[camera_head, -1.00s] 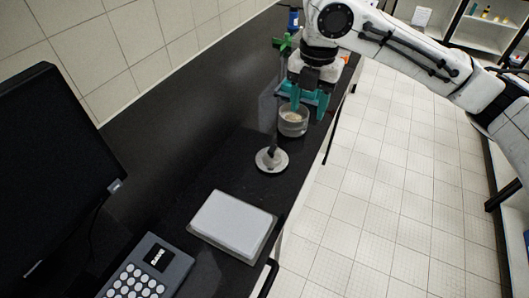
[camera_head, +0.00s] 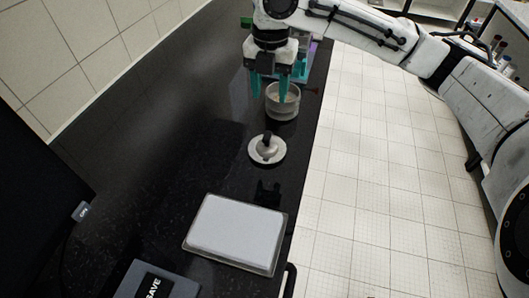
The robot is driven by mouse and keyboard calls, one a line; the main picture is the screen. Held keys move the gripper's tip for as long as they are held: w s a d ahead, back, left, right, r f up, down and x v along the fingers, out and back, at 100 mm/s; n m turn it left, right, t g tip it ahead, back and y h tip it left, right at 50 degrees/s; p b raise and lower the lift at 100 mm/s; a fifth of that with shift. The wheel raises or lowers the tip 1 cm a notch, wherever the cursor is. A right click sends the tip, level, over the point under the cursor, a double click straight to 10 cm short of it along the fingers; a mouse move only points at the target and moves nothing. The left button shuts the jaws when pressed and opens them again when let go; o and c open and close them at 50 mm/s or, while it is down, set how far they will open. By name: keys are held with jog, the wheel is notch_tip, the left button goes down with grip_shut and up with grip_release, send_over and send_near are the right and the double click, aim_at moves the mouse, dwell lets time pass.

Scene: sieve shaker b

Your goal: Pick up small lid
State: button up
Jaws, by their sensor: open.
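The small lid (camera_head: 257,157) appears to be the round white disc with a dark upright knob, lying on the black counter. My gripper (camera_head: 269,93) is open, with two teal fingers pointing down. It is farther along the counter than the lid, beyond it and apart from it. A clear round glass dish (camera_head: 282,108) with pale contents stands just behind the lid. The right finger overlaps the dish in the picture; I cannot tell whether they touch.
A white rectangular tray or plate (camera_head: 237,232) lies nearer on the counter (camera_head: 180,150). A dark shape (camera_head: 268,192) is between it and the lid. The counter left of the lid is clear.

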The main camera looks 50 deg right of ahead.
notch_tip(320, 180, down, 3)
jog(key=b, duration=0.1)
send_over(267, 135)
jog(key=f, duration=0.4)
jog(key=shift+s+d+f, duration=0.1)
jog(key=shift+d+f, duration=0.2)
jog(key=shift+a+f, duration=0.15)
jog(key=shift+f, duration=1.2)
jog(key=shift+a+f, duration=0.1)
jog(key=shift+f, duration=1.25)
grip_shut()
